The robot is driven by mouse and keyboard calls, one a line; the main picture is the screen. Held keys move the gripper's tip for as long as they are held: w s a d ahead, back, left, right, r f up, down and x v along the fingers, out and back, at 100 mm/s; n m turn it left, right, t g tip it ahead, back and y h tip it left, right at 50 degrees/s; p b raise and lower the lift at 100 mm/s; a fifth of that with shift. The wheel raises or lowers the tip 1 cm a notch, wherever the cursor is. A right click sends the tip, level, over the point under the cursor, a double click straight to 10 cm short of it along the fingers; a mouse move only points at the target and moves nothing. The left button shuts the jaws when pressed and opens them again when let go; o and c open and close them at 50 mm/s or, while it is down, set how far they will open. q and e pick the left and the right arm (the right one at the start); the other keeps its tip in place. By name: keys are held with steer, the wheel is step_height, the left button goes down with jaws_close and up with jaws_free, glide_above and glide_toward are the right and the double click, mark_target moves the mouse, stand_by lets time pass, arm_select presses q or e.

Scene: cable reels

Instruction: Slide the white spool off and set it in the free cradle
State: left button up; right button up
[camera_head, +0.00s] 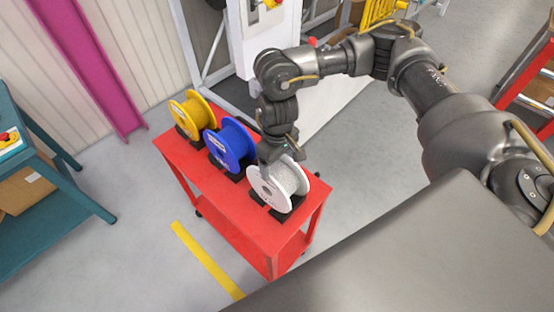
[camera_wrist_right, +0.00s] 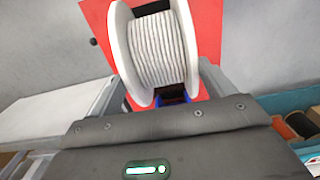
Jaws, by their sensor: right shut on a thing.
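The white spool (camera_head: 291,179), with pale cable wound between white flanges, is at the near right end of the red cart, at a black cradle (camera_head: 258,199). I cannot tell whether it rests in the cradle or is just above it. My right gripper (camera_head: 276,158) reaches down to the spool from above and is shut on it. In the right wrist view the spool (camera_wrist_right: 157,50) fills the space between my gripper's fingers (camera_wrist_right: 160,88). A blue spool (camera_head: 231,146) and a yellow spool (camera_head: 192,115) stand in black cradles further back in the row. My left gripper is not in view.
The red cart (camera_head: 186,161) carries all three spools in one row, with the blue spool close beside my right gripper. A teal workbench (camera_head: 58,187) stands at the left. A white machine (camera_head: 326,98) stands behind the cart. Grey floor is clear in front of the cart.

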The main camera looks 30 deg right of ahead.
steer(key=shift+f, duration=0.2)
steer(key=o, duration=2)
steer(key=shift+c, duration=0.2)
steer(key=shift+s, duration=0.1)
step_height(320, 180, up, 11)
steer(key=b, duration=0.1)
steer(key=shift+f, duration=0.1)
